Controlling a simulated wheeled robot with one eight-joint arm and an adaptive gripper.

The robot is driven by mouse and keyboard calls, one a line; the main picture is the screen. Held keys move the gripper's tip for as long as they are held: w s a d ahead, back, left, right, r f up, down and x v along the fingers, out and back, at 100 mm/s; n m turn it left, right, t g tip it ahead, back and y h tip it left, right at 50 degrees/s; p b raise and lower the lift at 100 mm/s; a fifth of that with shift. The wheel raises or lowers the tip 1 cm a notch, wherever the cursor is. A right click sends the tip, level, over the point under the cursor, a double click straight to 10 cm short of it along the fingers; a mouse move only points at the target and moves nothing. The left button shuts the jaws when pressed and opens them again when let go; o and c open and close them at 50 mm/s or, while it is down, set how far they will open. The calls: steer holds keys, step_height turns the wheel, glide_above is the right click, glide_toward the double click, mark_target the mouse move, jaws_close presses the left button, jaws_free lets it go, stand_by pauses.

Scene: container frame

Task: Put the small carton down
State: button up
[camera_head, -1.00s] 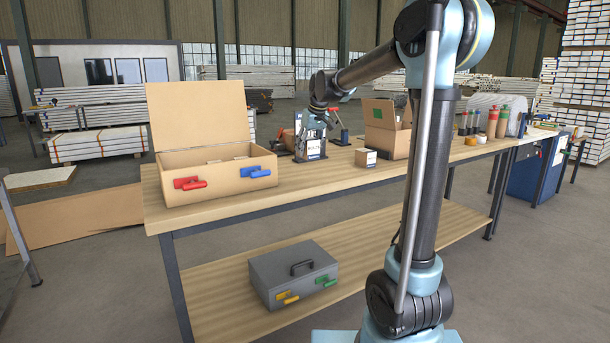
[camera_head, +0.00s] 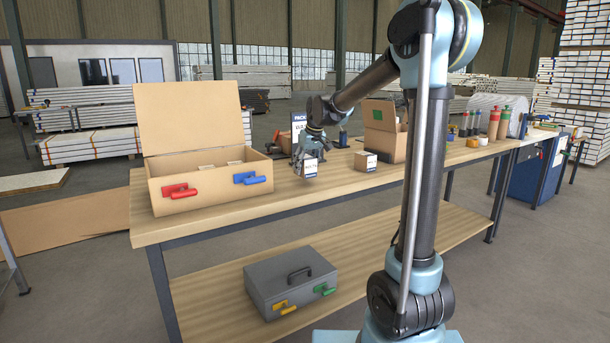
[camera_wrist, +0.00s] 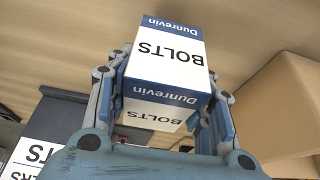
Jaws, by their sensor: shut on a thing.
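My gripper (camera_head: 309,162) is shut on a small white and blue carton (camera_head: 310,169) in the head view, above or at the workbench (camera_head: 232,210) to the right of the open box. In the wrist view, the same carton (camera_wrist: 165,62) reads "BOLTS" and "Dunrevin", and the fingers grip it on both sides. I cannot tell whether its underside touches the wooden top.
An open cardboard box (camera_head: 208,188) with red and blue latches stands at left. Another small carton (camera_head: 365,160) and an open box with a green mark (camera_head: 384,146) stand to the right. A dark sign (camera_head: 299,126) stands behind my gripper. A grey case (camera_head: 290,277) lies on the lower shelf.

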mark_target(305, 172)
steer(key=shift+f, duration=1.45)
steer(key=o, duration=1.3)
steer(key=shift+s, duration=0.1)
steer(key=v, duration=1.2)
steer(key=shift+d, duration=0.1)
steer(key=shift+s+d, duration=0.1)
steer(key=shift+s, duration=0.05)
steer(key=s+d+f+m, duration=0.2)
steer(key=s+d+f, duration=0.2)
steer(key=s+d, duration=0.6)
steer(key=s+d+f+m, duration=0.1)
steer(key=s+d+f, duration=0.2)
steer(key=s+f, duration=0.3)
steer(key=s+d+f+m+g+h, duration=0.1)
steer(key=s+d+f+m, duration=0.1)
steer(key=s+d+f, duration=0.2)
steer(key=s+d+f+m+h, duration=0.1)
steer(key=s+d+f, duration=0.3)
steer(key=s+f, duration=0.6)
steer(key=s, duration=0.6)
steer(key=shift+s+f+m, duration=0.2)
steer(key=shift+s+m, duration=0.1)
steer(key=shift+s, duration=0.1)
